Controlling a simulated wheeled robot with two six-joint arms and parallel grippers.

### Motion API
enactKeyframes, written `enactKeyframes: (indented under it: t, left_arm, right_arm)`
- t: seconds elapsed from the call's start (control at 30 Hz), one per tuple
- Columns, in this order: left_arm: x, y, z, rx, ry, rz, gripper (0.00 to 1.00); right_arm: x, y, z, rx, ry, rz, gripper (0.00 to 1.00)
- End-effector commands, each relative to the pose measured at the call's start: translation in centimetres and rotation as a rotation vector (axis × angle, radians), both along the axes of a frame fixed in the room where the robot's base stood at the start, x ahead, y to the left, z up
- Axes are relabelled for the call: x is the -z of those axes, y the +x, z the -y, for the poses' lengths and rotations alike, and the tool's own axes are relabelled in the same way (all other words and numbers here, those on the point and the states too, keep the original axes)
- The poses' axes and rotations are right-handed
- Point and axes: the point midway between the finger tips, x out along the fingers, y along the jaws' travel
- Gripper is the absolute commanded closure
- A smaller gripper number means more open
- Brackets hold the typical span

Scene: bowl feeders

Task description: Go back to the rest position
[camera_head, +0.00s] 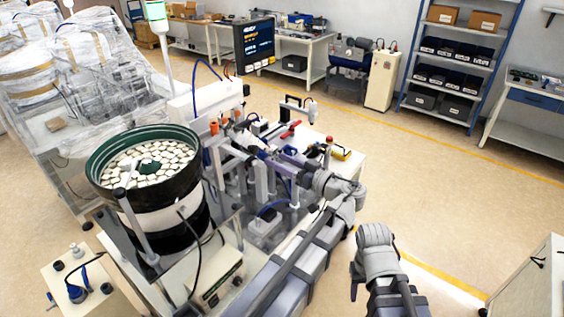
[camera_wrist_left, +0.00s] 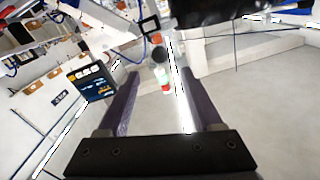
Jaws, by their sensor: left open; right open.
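My left arm (camera_head: 300,252) reaches from the bottom centre of the head view over the feeder machine. Its left gripper (camera_head: 268,160) is among the machine's fixtures, and its outline is partly lost against them. In the left wrist view the left gripper (camera_wrist_left: 155,72) has its two purple fingers spread wide, with nothing held between them. My right arm (camera_head: 375,255) is at the lower right of the head view, bent, beside the machine over open floor. The right gripper itself is not visible.
A bowl feeder (camera_head: 190,195) full of pale parts stands left of the left arm. The machine's monitor (camera_head: 254,45) rises behind the fixtures. A pale cabinet (camera_head: 530,280) is at the lower right. Open floor (camera_head: 450,185) lies to the right.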

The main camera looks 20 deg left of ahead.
Motion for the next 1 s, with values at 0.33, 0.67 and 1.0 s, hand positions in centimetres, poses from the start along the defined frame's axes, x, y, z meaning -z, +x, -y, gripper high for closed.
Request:
enactKeyframes:
  t: [0.33, 0.67, 1.0]
  left_arm:
    - [0.0, 0.0, -0.1, -0.001, 0.0, 0.0, 0.34]
    - [3.1, -1.3, -1.8, -0.019, -0.101, -0.148, 0.34]
    - [16.8, -8.0, -2.1, 0.174, -0.639, -0.811, 0.34]
  right_arm:
    - [0.0, 0.0, 0.0, 0.0, 0.0, 0.0, 0.5]
    - [0.0, 0.0, 0.0, 0.0, 0.0, 0.0, 0.5]
    - [0.0, 0.0, 0.0, 0.0, 0.0, 0.0, 0.5]
